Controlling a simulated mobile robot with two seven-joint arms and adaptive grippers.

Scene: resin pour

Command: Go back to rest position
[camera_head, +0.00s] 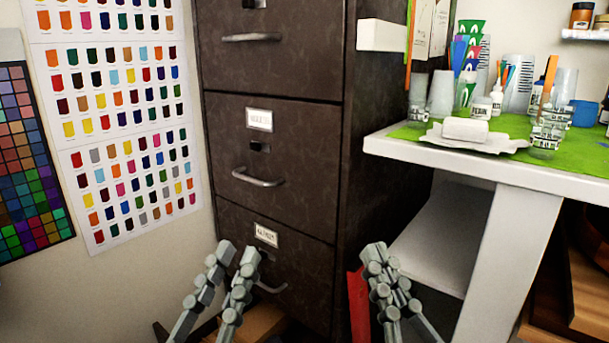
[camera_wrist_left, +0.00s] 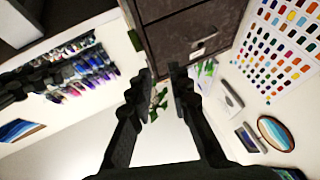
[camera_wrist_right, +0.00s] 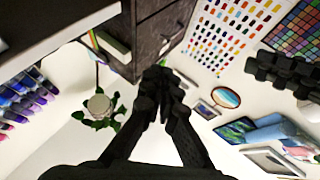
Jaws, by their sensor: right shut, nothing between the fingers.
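My left gripper (camera_head: 236,254) is at the lower middle of the head view, in front of the dark filing cabinet (camera_head: 275,155). Its fingers are apart with nothing between them, as the left wrist view (camera_wrist_left: 163,85) also shows. My right gripper (camera_head: 374,256) is to its right in the head view, by the cabinet's right edge. Its fingers are together and hold nothing; the right wrist view (camera_wrist_right: 158,80) shows the tips close together. Neither gripper appears to touch the cabinet, though the exact distance is hard to tell.
A white table (camera_head: 447,164) stands at the right with a green mat, cups, bottles and a white block (camera_head: 465,130) on it. Colour charts (camera_head: 115,110) hang on the left wall. A red object (camera_head: 358,305) shows behind my right gripper.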

